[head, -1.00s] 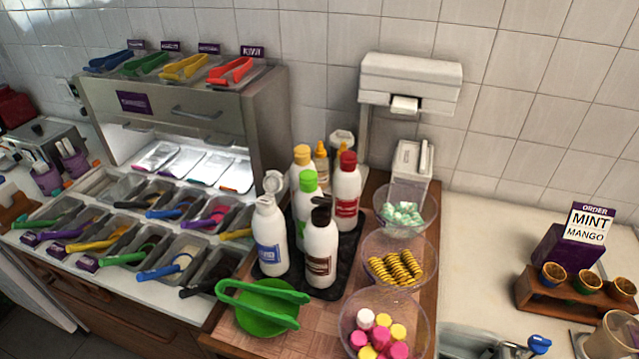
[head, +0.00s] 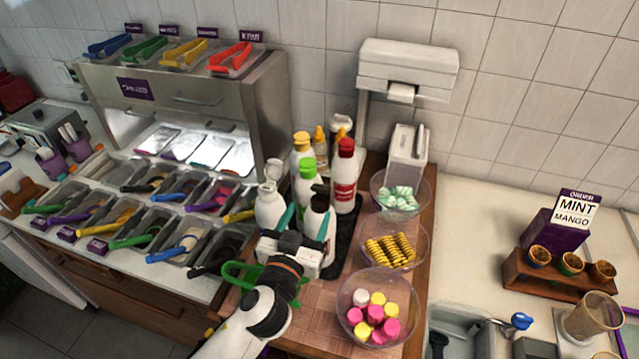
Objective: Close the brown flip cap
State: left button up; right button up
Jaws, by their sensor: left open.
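The bottle with the brown flip cap (head: 320,189) is at the front of the bottle group on the black mat (head: 347,232). The cap looks raised at the top of its white bottle (head: 318,217), but its exact angle is hard to tell. My left gripper (head: 308,221) reaches in from the front, open, with its fingers at the upper part of this bottle. I cannot tell whether they touch it. My right gripper is out of view.
A white-capped bottle (head: 271,205), a green-capped bottle (head: 305,181) and a red-capped bottle (head: 345,178) crowd close around. Bowls of mints (head: 402,189), yellow cookies (head: 390,248) and colourful candies (head: 375,315) line the right. Green tongs (head: 236,268) lie partly under my arm.

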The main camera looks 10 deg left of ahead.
aim_at(320, 188)
pick_arm(q)
jog(key=w, duration=0.3)
jog(key=w+d+p, duration=0.1)
jog(key=w, duration=0.2)
jog(key=w+p, duration=0.1)
jog(key=w, duration=0.2)
jog(key=shift+d, duration=0.4)
jog(key=c, duration=0.9)
jog(key=t+b, duration=0.1)
jog(key=b, duration=0.7)
jog(key=s+f+t+b, duration=0.1)
jog(key=t+b, duration=0.1)
jog(key=b, duration=0.6)
jog(key=f+t+h+b, duration=0.1)
jog(key=t+b, duration=0.1)
jog(key=b, duration=0.6)
jog(key=shift+s+a+f, duration=0.1)
jog(key=shift+s+a, duration=0.05)
jog(key=shift+s, duration=0.1)
jog(key=shift+c, duration=0.4)
jog(key=shift+t+b, duration=0.3)
jog(key=shift+b, duration=0.1)
jog(key=shift+r, duration=0.2)
